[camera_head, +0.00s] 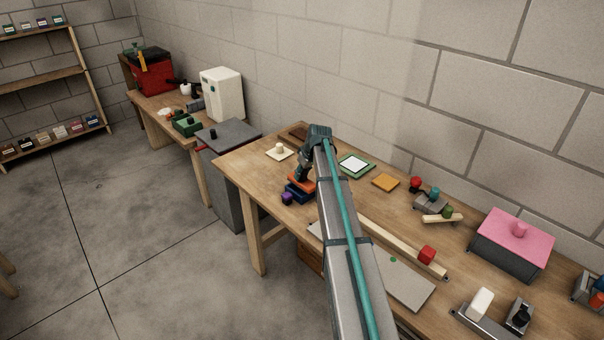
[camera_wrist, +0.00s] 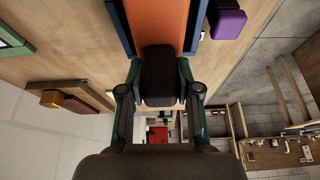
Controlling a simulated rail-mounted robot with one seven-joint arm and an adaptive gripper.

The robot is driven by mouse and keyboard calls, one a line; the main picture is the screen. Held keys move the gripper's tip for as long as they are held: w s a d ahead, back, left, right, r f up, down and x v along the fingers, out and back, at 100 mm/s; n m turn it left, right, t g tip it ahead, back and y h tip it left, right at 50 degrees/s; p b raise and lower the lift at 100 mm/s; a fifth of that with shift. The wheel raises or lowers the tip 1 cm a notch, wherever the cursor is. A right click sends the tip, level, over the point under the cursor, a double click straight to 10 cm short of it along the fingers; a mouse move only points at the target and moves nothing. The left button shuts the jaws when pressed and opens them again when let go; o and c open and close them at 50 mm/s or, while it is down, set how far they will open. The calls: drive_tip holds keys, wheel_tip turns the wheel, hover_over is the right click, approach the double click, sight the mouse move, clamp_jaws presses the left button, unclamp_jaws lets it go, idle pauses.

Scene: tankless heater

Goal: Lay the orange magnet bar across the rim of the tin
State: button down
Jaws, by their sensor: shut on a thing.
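The orange magnet bar (camera_head: 302,181) shows at the left end of the workbench, just under my gripper (camera_head: 304,172). In the wrist view the orange bar (camera_wrist: 157,20) runs away from a dark block between my fingers (camera_wrist: 160,92), and my gripper is shut on it. The dark blue tin (camera_head: 298,193) is directly below; its blue sides (camera_wrist: 197,28) show on both sides of the orange in the wrist view. The bar appears over the tin, lined up lengthwise between its sides. I cannot tell whether it touches the rim.
A purple block (camera_head: 287,198) stands close beside the tin, near the bench edge. A cream knob on a board (camera_head: 280,153), a green-framed panel (camera_head: 357,165) and an orange-yellow pad (camera_head: 385,183) lie around. A timber strip (camera_head: 400,244) and pink-topped box (camera_head: 515,232) are further right.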

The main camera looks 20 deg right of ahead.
drive_tip(key=shift+f, duration=0.4)
drive_tip(key=c, duration=0.7)
unclamp_jaws()
drive_tip(key=v, duration=1.2)
